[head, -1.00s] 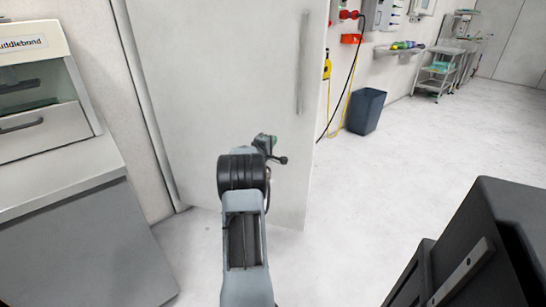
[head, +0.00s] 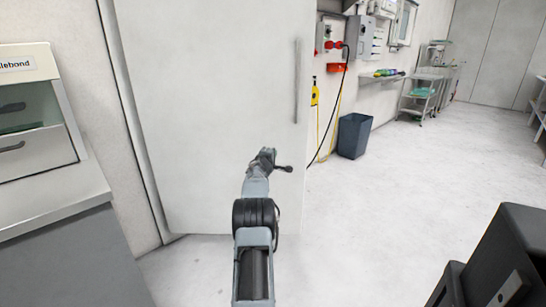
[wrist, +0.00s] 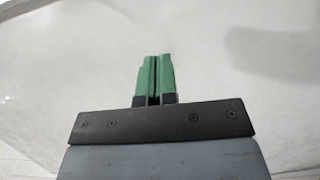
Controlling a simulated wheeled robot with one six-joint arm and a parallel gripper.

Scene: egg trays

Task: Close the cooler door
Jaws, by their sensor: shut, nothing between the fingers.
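The cooler door (head: 200,110) is a tall, pale grey panel filling the left middle of the head view. Its long vertical handle (head: 297,80) is near its right edge. That edge stands in front of the wall behind, so the door looks swung out. My gripper (head: 267,153) is in front of the door's lower right part, below and left of the handle. In the wrist view, its green fingers (wrist: 154,79) are shut and empty, pointing at a plain pale surface. I cannot tell whether they touch the door.
A counter (head: 50,205) with a labelled cabinet (head: 35,115) stands at the left. A dark bin (head: 354,136) stands by the wall right of the door, with trolleys (head: 420,98) farther back. The floor (head: 400,200) on the right is largely clear.

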